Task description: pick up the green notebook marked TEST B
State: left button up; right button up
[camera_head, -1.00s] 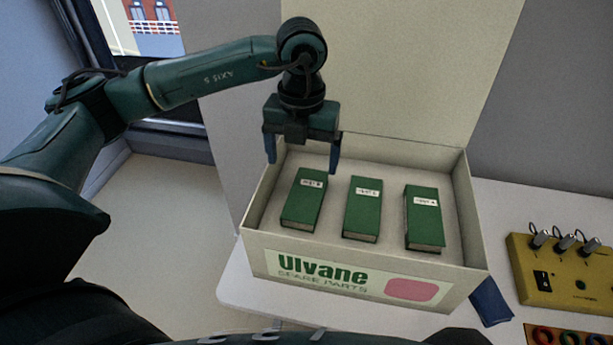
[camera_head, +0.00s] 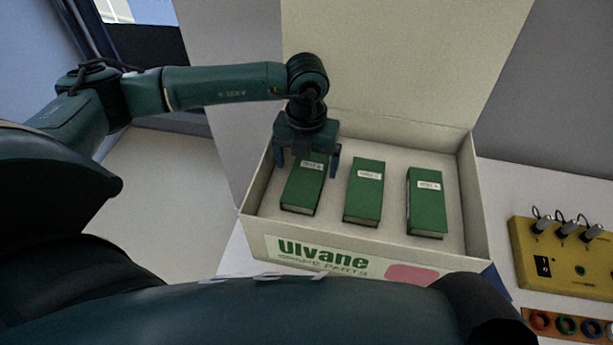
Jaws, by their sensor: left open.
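Three green notebooks lie in a row in an open cream box (camera_head: 258,212): the left notebook (camera_head: 302,190), the middle notebook (camera_head: 363,200) and the right notebook (camera_head: 427,210). Each has a small white label near its far end. The labels are small and blurred; the left one seems to read TEST B, but I cannot be sure. My left gripper (camera_head: 306,167) is open and empty, pointing down over the far end of the left notebook, with one finger to each side of it. I cannot tell whether the fingers touch it. My right gripper is out of view.
The box's raised lid (camera_head: 400,60) stands behind the notebooks. The front wall bears "Ulvane" lettering, and my own dark body parts cover its lower edge.

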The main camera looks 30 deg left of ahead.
aim_at(308, 172)
pick_arm(q)
jog(key=shift+w+d+f, duration=0.1)
jog(key=shift+f, duration=1.6)
jog(key=c, duration=1.1)
jog(key=shift+r, duration=0.1)
jog(key=shift+c, duration=0.2)
